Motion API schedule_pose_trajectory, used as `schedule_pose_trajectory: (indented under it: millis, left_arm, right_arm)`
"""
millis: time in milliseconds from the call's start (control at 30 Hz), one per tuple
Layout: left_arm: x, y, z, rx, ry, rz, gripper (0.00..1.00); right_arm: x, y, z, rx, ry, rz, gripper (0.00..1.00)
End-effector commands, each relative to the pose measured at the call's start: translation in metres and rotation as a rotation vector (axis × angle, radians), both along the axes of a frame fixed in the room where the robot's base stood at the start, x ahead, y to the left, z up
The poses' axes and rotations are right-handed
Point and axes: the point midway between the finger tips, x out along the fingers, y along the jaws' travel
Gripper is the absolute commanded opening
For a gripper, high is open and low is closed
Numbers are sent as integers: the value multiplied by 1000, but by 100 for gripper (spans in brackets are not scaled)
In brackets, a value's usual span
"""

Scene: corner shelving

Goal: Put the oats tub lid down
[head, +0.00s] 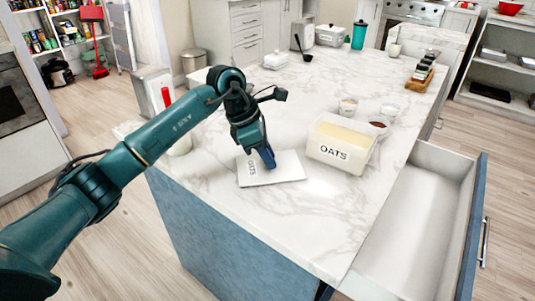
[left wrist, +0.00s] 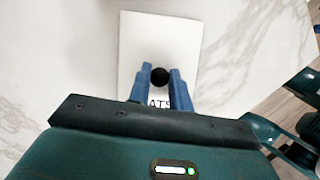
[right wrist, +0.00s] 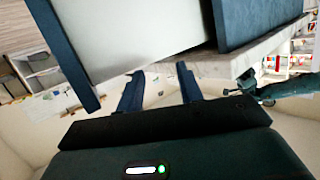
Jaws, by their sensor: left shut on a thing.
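The oats tub lid (head: 287,168) is a flat white rectangle with dark lettering and a black knob (left wrist: 160,76). It lies flat at or just above the marble counter, left of the tub; I cannot tell whether it touches. My left gripper (head: 268,162) is shut on the knob, its blue fingers on either side in the left wrist view (left wrist: 160,80). The oats tub (head: 335,158) stands uncovered on the counter, with pale contents showing. My right gripper (right wrist: 160,88) is open and empty in the right wrist view, below the counter and the open drawer.
The marble counter (head: 270,110) has free room around the lid. Small bowls (head: 389,111) stand behind the tub. A white container with a red-handled tool (head: 166,98) stands at the left. An open drawer (head: 420,215) juts out on the right.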

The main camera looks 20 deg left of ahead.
Motion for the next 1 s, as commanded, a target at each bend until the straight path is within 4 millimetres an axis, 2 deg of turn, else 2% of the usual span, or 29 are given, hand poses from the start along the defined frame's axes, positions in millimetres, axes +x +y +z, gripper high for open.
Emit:
schedule_pose_trajectory:
  millis: [167, 200, 433, 767, 867, 1000]
  left_arm:
    - [0, 0, -2, 1, 0, 0, 0]
    - [0, 0, -2, 1, 0, 0, 22]
    - [0, 0, -1, 1, 0, 0, 41]
    - [0, 1, 4, 1, 0, 0, 42]
    - [-1, 6, 15, 2, -3, 0, 42]
    - [-6, 17, 41, 2, -3, 1, 42]
  right_arm:
    - [0, 0, -2, -1, 1, 1, 36]
    - [0, 0, -2, -3, 0, 2, 36]
    - [0, 1, -1, -3, 1, 3, 36]
    - [0, 1, 1, 1, 0, 2, 36]
    - [0, 0, 2, 2, -2, 1, 36]
    - [1, -1, 6, 6, -6, -3, 36]
